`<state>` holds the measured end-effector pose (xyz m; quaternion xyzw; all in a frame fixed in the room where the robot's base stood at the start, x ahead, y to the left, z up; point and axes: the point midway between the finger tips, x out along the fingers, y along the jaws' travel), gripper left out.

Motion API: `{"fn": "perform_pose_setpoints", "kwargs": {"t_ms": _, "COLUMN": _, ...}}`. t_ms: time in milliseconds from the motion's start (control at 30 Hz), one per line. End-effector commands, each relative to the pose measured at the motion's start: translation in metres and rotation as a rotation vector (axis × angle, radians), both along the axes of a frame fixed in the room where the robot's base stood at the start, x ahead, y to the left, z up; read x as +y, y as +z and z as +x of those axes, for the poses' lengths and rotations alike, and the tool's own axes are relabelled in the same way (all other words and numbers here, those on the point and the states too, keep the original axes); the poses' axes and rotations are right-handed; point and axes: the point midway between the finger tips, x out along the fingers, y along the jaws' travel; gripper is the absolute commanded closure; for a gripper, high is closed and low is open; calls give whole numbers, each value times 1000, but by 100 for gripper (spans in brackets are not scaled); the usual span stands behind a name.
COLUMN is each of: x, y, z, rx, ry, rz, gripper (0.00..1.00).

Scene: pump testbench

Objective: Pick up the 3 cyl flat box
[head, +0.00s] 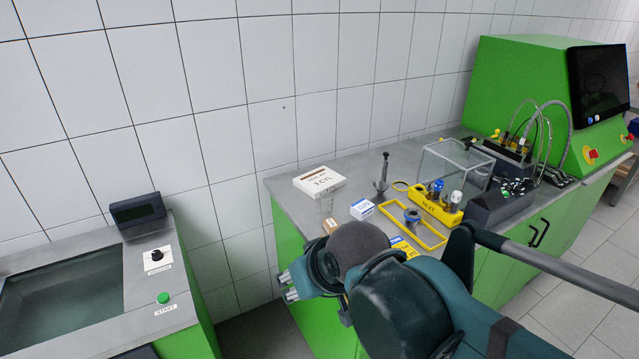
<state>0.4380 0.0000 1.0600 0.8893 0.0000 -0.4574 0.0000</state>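My gripper (287,287) is at the lower middle of the head view, in front of the bench's left end. It is lower in the picture than the box and well apart from it. Its finger ends point left, and my arm hides part of it. I cannot tell whether the fingers are open or shut.
Right of the box stand a dark upright tool (382,175), a small white box (362,209), a yellow frame (412,227) and a yellow holder (436,207). A small brown box (330,226) sits at the front edge.

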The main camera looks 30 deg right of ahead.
Motion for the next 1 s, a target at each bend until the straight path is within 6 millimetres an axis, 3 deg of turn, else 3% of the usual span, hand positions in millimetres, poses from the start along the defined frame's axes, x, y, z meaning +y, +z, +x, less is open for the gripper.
{"fn": "perform_pose_setpoints", "kwargs": {"t_ms": 333, "x": 0, "y": 0, "z": 0, "rx": 0, "ry": 0, "rz": 0, "gripper": 59}}
{"fn": "perform_pose_setpoints", "kwargs": {"t_ms": 767, "x": 0, "y": 0, "z": 0, "rx": 0, "ry": 0, "rz": 0, "gripper": 2}}
{"fn": "perform_pose_setpoints", "kwargs": {"t_ms": 1000, "x": 0, "y": 0, "z": 0, "rx": 0, "ry": 0, "rz": 0, "gripper": 0}}
